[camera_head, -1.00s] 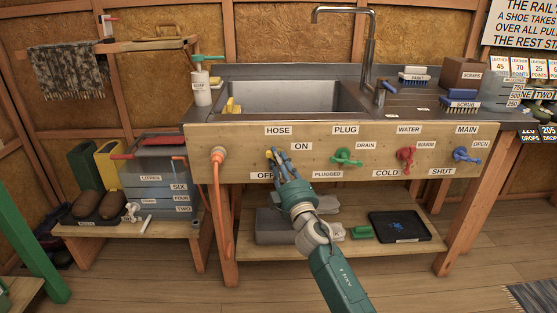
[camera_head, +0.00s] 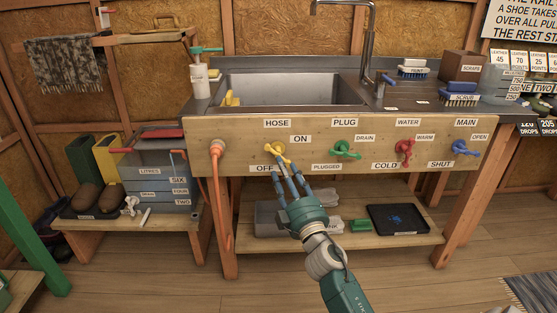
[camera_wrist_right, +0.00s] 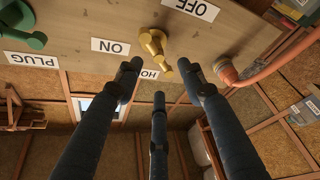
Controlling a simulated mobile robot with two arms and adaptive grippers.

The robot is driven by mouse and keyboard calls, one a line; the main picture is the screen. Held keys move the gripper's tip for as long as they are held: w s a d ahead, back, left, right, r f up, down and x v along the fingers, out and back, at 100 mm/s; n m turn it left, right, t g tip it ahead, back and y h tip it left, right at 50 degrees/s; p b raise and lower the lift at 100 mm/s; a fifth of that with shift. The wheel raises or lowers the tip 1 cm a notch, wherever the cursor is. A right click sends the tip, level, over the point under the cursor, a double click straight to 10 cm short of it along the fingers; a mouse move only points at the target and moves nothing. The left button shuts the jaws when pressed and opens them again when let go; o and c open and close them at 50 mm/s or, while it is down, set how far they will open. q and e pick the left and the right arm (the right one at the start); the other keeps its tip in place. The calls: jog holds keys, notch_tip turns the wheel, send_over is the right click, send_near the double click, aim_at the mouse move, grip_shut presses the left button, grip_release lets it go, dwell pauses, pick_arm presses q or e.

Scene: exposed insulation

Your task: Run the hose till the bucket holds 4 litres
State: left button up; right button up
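The bucket (camera_head: 155,186) stands on a low shelf left of the sink, with LITRES, SIX, FOUR and TWO labels on its front; I cannot make out a water level. The orange hose (camera_head: 216,195) hangs from a fitting on the sink's front panel. The yellow hose handle (camera_head: 276,152) sits between the HOSE, ON and OFF labels. My right gripper (camera_head: 286,168) is just below and in front of it. In the right wrist view its fingers (camera_wrist_right: 158,78) are spread and empty, near the yellow handle (camera_wrist_right: 154,44). My left gripper is out of view.
Green (camera_head: 345,149), red (camera_head: 404,149) and blue (camera_head: 464,147) handles sit farther right on the panel. Boots (camera_head: 88,195) stand left of the bucket. A black tray (camera_head: 398,222) lies on the shelf under the sink. The floor in front is clear.

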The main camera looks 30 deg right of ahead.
jog(key=shift+v, duration=2.25)
dwell(5.8)
